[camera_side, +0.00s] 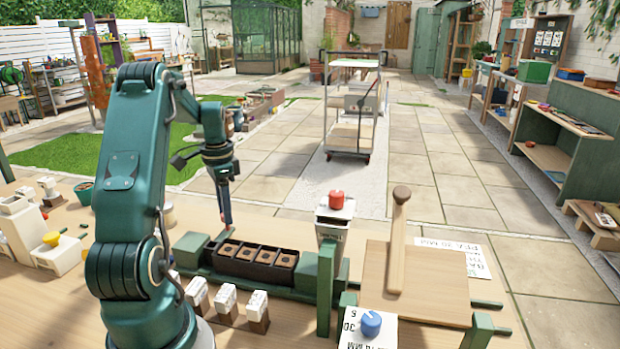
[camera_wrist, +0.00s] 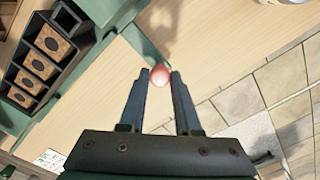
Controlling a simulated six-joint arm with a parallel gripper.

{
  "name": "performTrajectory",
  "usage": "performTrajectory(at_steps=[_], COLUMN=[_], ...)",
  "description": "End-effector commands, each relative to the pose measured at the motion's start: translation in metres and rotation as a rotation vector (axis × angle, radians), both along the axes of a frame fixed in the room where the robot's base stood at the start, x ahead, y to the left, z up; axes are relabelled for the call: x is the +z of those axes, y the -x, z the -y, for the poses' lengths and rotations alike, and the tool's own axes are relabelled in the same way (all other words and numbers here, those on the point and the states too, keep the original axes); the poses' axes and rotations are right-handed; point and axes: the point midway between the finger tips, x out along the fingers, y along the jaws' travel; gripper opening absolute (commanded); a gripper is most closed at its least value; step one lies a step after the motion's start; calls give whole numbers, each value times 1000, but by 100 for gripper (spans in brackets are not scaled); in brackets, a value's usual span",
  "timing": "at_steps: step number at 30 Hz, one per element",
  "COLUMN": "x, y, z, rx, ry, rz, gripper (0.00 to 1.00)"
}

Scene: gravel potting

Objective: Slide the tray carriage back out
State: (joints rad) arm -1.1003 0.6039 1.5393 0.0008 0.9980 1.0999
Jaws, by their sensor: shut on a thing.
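The black tray (camera_side: 228,266) holds a row of brown square pots with dark round centres. It sits between green blocks on the bench, and shows at the upper left in the wrist view (camera_wrist: 68,73). My gripper (camera_side: 227,218) points down at the tray's far side. What the knob is fixed to is hidden. A green rail (camera_side: 300,297) runs along the tray's near side towards a green upright post (camera_side: 326,290).
A wooden board (camera_side: 415,285) with a wooden lever (camera_side: 398,240) stands right of the post. A red knob (camera_side: 336,200) tops a white box, and a blue knob (camera_side: 371,323) is at the front. Small white-topped blocks (camera_side: 227,300) stand before the tray.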

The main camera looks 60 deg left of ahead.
Motion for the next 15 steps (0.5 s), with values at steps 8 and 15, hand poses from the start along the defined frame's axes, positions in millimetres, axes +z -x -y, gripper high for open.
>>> performTrajectory(at_steps=[8,15], x=[0,0], y=[-1,-1], z=[0,0], rx=[-1,0], ry=[0,0], rz=[2,1], gripper=[62,62])
